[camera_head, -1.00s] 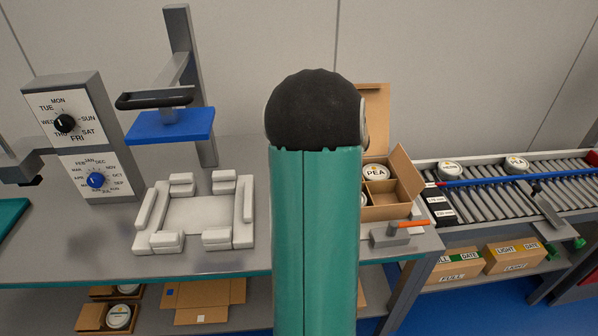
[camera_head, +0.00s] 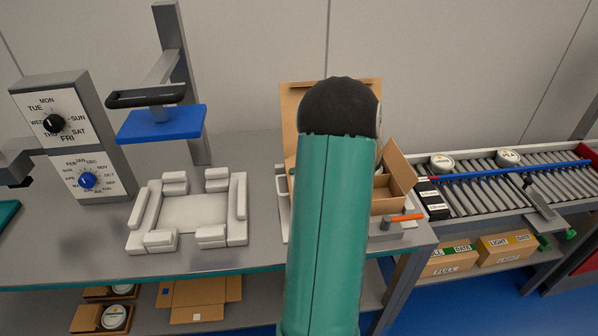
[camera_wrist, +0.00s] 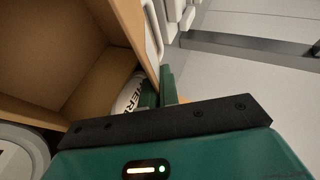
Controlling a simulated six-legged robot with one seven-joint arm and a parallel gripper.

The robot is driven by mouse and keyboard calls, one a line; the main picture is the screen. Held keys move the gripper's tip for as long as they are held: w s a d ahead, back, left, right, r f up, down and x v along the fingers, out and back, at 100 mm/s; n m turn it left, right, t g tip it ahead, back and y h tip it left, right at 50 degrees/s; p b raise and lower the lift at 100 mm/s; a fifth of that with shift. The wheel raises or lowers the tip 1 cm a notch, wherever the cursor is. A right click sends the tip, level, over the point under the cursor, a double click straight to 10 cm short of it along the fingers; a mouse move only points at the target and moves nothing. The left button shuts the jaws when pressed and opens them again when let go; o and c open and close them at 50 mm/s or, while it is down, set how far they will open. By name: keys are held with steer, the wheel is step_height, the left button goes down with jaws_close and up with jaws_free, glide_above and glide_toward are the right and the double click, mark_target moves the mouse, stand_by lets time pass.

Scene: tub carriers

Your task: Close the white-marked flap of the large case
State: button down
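The large case (camera_head: 385,203) is an open brown cardboard box on the bench, largely hidden behind my arm in the head view. Its back flap (camera_head: 291,97) stands up, and its right flap (camera_head: 398,165) leans outward. I cannot make out a white mark on either flap. In the wrist view, the case's cardboard wall (camera_wrist: 125,22) and inside fill the left. A lettered white tub (camera_wrist: 128,97) lies beyond my fingers and another tub (camera_wrist: 18,155) is at lower left. My gripper (camera_wrist: 160,88) has its green fingers close together, beside the wall's edge; contact is unclear. My arm hides it in the head view.
A white padded fixture (camera_head: 190,213) stands left of the case. An orange-handled clamp (camera_head: 405,218) is at the case's front right. A roller conveyor (camera_head: 490,185) with tubs runs to the right. A blue press plate (camera_head: 160,123) and dial panel (camera_head: 65,135) are at the left.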

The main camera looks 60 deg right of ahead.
steer(key=c, duration=1.6)
jaws_free()
steer(key=shift+c, duration=0.2)
steer(key=v, duration=1.3)
steer(key=shift+s+r, duration=0.2)
steer(key=shift+s, duration=0.15)
steer(key=shift+d, duration=0.15)
